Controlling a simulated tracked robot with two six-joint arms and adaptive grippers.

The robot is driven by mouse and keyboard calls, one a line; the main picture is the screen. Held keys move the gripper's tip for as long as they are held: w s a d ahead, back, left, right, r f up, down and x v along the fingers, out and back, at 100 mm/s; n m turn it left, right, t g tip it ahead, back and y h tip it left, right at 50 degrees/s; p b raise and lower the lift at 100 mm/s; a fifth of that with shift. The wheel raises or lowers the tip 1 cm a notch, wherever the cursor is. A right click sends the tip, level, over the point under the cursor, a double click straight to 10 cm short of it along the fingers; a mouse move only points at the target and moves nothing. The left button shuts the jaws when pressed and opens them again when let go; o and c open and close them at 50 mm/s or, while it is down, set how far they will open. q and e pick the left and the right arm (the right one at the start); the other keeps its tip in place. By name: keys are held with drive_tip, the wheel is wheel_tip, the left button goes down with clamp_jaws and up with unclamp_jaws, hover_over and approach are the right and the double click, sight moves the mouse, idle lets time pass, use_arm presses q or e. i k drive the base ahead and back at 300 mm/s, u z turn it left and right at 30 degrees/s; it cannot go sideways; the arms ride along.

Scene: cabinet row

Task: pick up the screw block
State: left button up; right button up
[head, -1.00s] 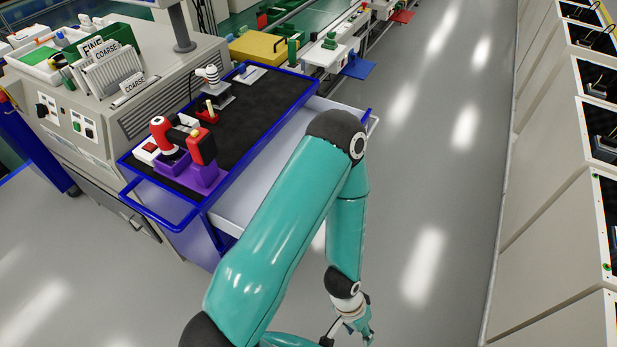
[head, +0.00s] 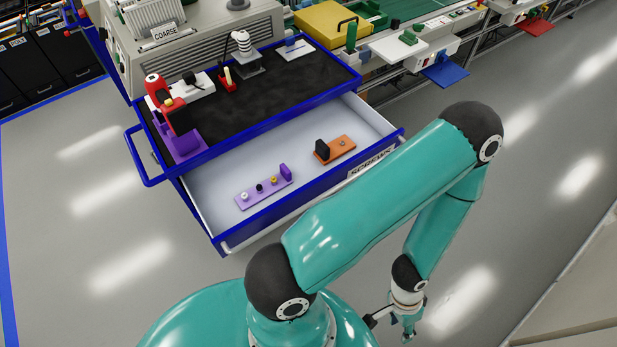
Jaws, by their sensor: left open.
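An open drawer (head: 215,212) labelled SCREWS holds two small blocks. A purple block (head: 252,196) with an upright tab and several small screw-like pieces lies near its front left. An orange block (head: 340,148) with a black upright piece and a small grey piece lies farther back and right. Which of them is the screw block is not marked. My left gripper (head: 391,325) is open and empty, low over the floor in front of the drawer and well apart from both blocks. My right gripper is out of view.
A yellow case (head: 332,24) stands behind. My teal left arm crosses in front of the drawer's right end. Open floor lies left and right.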

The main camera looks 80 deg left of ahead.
sight(284, 179)
drive_tip(key=z, duration=0.2)
drive_tip(key=i, duration=0.3)
drive_tip(key=u, duration=2.3)
